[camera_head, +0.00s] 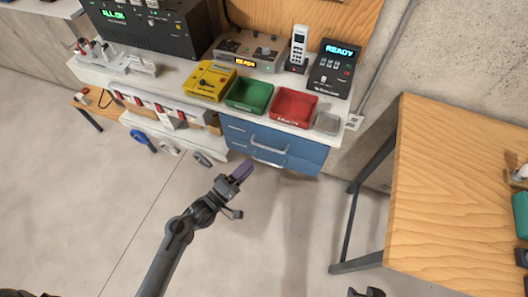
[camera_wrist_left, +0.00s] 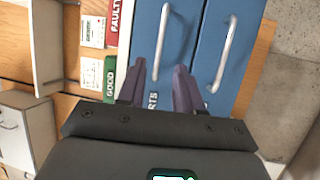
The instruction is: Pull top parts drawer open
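The blue drawer unit (camera_head: 305,151) sits under the right part of the workbench. Its top drawer (camera_wrist_left: 178,70), lettered "PARTS", has a pale bar handle (camera_head: 268,146), which also shows in the left wrist view (camera_wrist_left: 161,42). The top drawer looks shut. My left gripper (camera_head: 243,172) is in front of the drawers, below and left of the handles in the head view. In the left wrist view its purple fingers (camera_wrist_left: 160,88) are apart and empty, pointing at the top drawer's front, with the handle beyond the tips. A dark part at the bottom edge (camera_head: 367,292) may be my right gripper.
A lower drawer handle (camera_head: 254,158) is close to the top one. Yellow (camera_head: 210,80), green (camera_head: 250,94) and red (camera_head: 294,107) bins stand on the bench above. A wooden table (camera_head: 455,200) is at the right. Floor before the drawers is clear.

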